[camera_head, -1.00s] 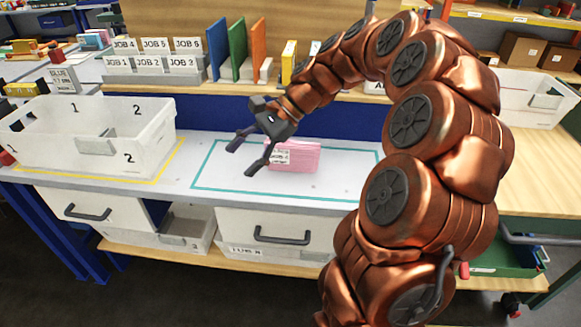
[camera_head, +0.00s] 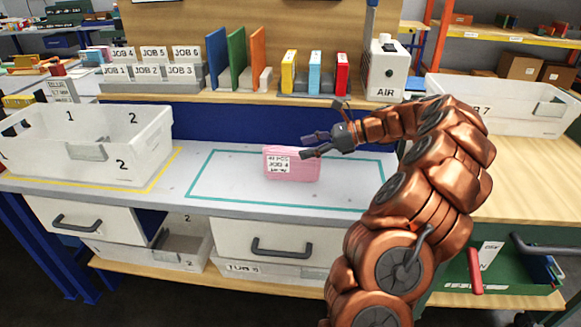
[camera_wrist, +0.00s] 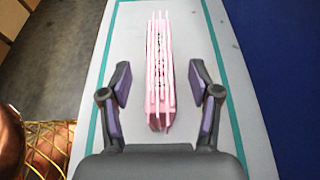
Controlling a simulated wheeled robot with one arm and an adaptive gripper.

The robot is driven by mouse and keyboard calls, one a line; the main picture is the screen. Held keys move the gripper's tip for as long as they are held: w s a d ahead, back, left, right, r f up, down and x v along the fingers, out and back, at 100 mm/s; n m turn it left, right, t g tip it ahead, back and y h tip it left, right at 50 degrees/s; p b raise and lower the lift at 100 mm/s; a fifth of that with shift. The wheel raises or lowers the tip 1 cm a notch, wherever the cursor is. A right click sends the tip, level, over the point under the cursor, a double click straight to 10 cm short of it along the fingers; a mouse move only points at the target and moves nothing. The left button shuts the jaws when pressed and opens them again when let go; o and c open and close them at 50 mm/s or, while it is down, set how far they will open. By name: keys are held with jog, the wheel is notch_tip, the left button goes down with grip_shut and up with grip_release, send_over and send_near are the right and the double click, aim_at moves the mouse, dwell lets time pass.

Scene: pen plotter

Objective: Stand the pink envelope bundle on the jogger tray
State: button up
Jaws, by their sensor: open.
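The pink envelope bundle (camera_head: 303,167) stands on its long edge on the bench inside the teal outline. A white label with JOB print faces the head camera. In the wrist view the bundle (camera_wrist: 158,75) shows edge-on as several pink and white layers. My gripper (camera_head: 303,147) is open and empty, just above and behind the bundle's right part in the head view. In the wrist view my gripper (camera_wrist: 160,82) has one finger on each side of the bundle, with gaps on both sides. I cannot tell which thing is the jogger tray.
A white bin marked 1 and 2 (camera_head: 140,140) stands at left in a yellow outline. A shelf behind holds JOB card holders (camera_head: 150,72), coloured boards (camera_head: 237,57), small coloured boxes (camera_head: 315,75) and an AIR unit (camera_head: 384,70).

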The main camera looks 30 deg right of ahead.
aim_at(293, 152)
jog(key=shift+x, duration=2.65)
jog(key=shift+s+f, duration=0.1)
jog(key=shift+f, duration=0.05)
jog(key=shift+c, duration=0.4)
grip_shut()
